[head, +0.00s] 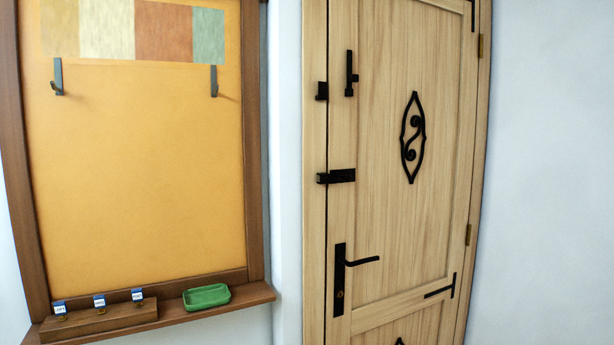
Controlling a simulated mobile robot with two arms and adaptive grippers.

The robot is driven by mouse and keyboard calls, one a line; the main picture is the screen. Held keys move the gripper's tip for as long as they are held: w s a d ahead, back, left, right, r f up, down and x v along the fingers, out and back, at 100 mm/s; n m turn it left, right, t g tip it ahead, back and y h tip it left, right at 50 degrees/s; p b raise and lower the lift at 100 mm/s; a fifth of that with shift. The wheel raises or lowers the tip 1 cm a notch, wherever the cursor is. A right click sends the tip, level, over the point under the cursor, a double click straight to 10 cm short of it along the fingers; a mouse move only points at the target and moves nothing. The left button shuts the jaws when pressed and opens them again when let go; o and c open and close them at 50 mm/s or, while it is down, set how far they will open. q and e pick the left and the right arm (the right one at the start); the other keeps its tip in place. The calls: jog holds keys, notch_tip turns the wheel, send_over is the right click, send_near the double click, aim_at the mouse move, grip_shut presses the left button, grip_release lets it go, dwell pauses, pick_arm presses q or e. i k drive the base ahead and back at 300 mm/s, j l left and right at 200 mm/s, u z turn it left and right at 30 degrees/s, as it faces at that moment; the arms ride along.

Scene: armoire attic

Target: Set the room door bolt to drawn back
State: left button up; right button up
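The room door (395,235) is pale wood and stands shut in its frame, right of centre. A black horizontal bolt-like fitting (342,176) sits at the door's left edge, above the handle. It reaches across the gap to a black piece on the frame (321,178). Higher up, a black upright bar with a small knob (349,74) is on the door, apart from a black catch (321,90) on the frame. I cannot tell for certain which fitting is the bolt. Neither of my grippers shows.
A black lever handle (361,261) with a keyhole plate is below. Hinges (468,234) are on the door's right side. Left of the door hangs an orange board (140,180) with hooks; its ledge bears a green tray (207,297) and several labelled tags.

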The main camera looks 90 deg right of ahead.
aim_at(347, 178)
jog(key=z, duration=2.95)
jog(key=i+l, duration=0.25)
jog(key=l, duration=0.2)
